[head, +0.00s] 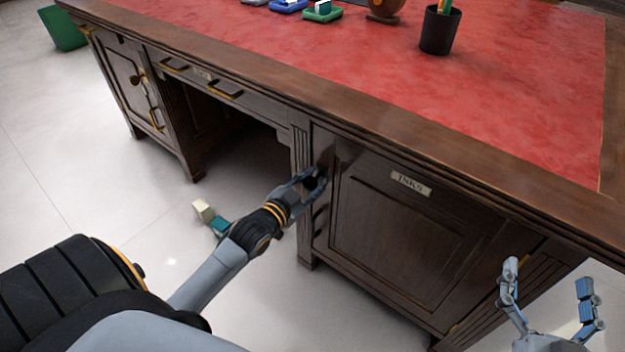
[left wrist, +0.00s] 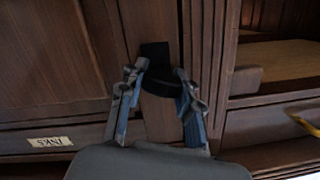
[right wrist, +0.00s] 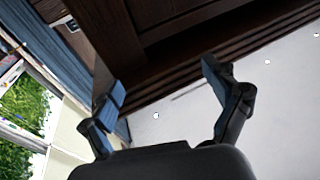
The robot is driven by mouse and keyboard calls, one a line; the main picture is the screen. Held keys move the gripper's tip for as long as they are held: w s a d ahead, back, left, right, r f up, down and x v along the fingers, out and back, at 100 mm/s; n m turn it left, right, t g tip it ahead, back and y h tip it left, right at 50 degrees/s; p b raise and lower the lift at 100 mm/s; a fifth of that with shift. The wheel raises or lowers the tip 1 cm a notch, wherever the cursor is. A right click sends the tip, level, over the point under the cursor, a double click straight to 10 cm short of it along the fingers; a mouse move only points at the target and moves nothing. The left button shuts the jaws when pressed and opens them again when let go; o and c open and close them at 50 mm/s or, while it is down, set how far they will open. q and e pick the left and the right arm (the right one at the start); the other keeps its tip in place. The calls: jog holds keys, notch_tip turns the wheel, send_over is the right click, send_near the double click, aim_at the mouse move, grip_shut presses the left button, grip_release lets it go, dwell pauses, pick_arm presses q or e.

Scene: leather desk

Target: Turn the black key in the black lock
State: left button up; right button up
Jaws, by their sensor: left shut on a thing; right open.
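The black lock (left wrist: 155,50) sits on the frame beside the cabinet door labelled INKS (head: 380,235). The black key (left wrist: 160,84) is at the lock, between the fingers of my left gripper (left wrist: 157,88). My left gripper is shut on the key, with a fingertip at each side of it. In the head view, my left gripper (head: 308,182) reaches the door's left edge and partly hides the key and lock. How far the key is turned cannot be told. My right gripper (head: 547,278) is open and empty near the desk's right end; it also shows in the right wrist view (right wrist: 164,78).
The desk's red leather top (head: 480,90) holds a black pen cup (head: 440,32) and small coloured items at the back. A left cabinet (head: 135,85) has brass fittings. Open floor lies in front.

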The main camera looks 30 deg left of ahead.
pick_arm(q)
jog(key=shift+m+p, duration=0.3)
jog(key=shift+m, duration=0.1)
pick_arm(e)
jog(key=f, duration=0.1)
jog(key=f+g, duration=0.1)
jog(key=f+g+h, duration=0.1)
jog(key=f, duration=0.1)
jog(key=shift+s+d, duration=0.1)
jog(key=shift+d, duration=0.2)
pick_arm(q)
jog(key=shift+m, duration=0.3)
jog(key=shift+m+p, duration=0.4)
jog(key=shift+m, duration=0.4)
jog(key=shift+m+y, duration=0.4)
pick_arm(e)
jog(key=shift+s+d+f+g+h, duration=0.15)
jog(key=shift+s+d+f+g, duration=0.1)
jog(key=shift+f+g, duration=0.4)
jog(key=shift+s+d+f+g+h, duration=0.15)
jog(key=shift+f+g, duration=0.25)
jog(key=shift+f, duration=0.45)
jog(key=shift+s+d+f+g+h, duration=0.15)
jog(key=shift+s+f+g, duration=0.15)
jog(key=shift+f+g, duration=0.35)
pick_arm(q)
jog(key=shift+p, duration=0.3)
pick_arm(e)
jog(key=shift+f, duration=0.1)
